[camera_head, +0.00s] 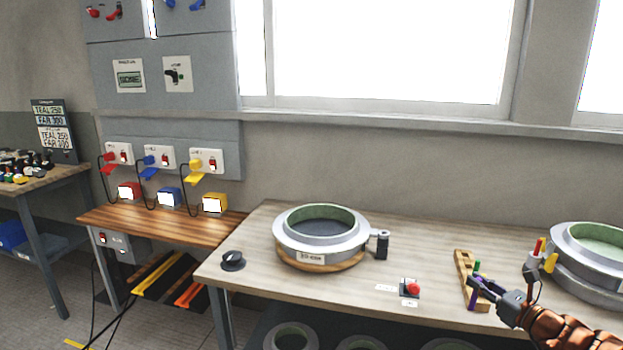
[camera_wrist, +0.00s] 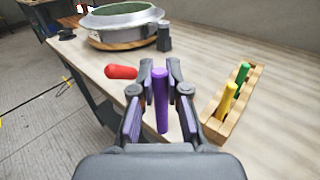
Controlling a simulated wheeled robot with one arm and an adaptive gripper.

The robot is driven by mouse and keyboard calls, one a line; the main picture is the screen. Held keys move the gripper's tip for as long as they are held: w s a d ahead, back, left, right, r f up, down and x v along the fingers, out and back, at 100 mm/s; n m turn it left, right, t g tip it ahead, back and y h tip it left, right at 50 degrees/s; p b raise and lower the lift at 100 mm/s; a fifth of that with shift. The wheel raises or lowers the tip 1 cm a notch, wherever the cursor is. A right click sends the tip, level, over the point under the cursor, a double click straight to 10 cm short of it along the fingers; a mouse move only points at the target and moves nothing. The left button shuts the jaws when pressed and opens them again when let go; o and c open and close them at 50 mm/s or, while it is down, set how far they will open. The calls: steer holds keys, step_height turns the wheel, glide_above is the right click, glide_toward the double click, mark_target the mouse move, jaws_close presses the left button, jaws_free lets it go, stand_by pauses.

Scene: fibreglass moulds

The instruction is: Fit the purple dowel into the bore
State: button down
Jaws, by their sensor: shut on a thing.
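The purple dowel (camera_wrist: 161,100) stands upright between the fingers of my gripper (camera_wrist: 160,72), which is shut on it. In the head view my gripper (camera_head: 483,287) is at the right, beside the wooden rack (camera_head: 463,270); the dowel is hard to tell from the purple finger pads there. In the wrist view the rack (camera_wrist: 212,122) is right of my gripper, apart from it. The round mould (camera_head: 322,236) stands on a wooden ring, with a small dark block (camera_head: 382,246) at its right side. I cannot make out the bore in either view.
The rack holds a green dowel (camera_wrist: 243,73) and a yellow dowel (camera_wrist: 228,101). A red button (camera_head: 411,287) sits near the bench's front edge. A second mould (camera_head: 590,262) stands at the right. The bench (camera_head: 430,235) is clear between the dark block and the rack.

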steer(key=w+a+f+n+g+y, duration=0.1)
steer(key=a+f+n+g+y, duration=0.2)
steer(key=a, duration=1)
steer(key=w+a+f+n+g+y, duration=0.1)
steer(key=a+f+n+g+y, duration=0.2)
steer(key=a, duration=1.1)
steer(key=shift+a+f+n+y, duration=0.3)
steer(key=shift+f+y, duration=0.05)
steer(key=shift+y, duration=0.65)
steer(key=shift+w, duration=0.15)
step_height(320, 180, up, 4)
steer(key=p, duration=0.4)
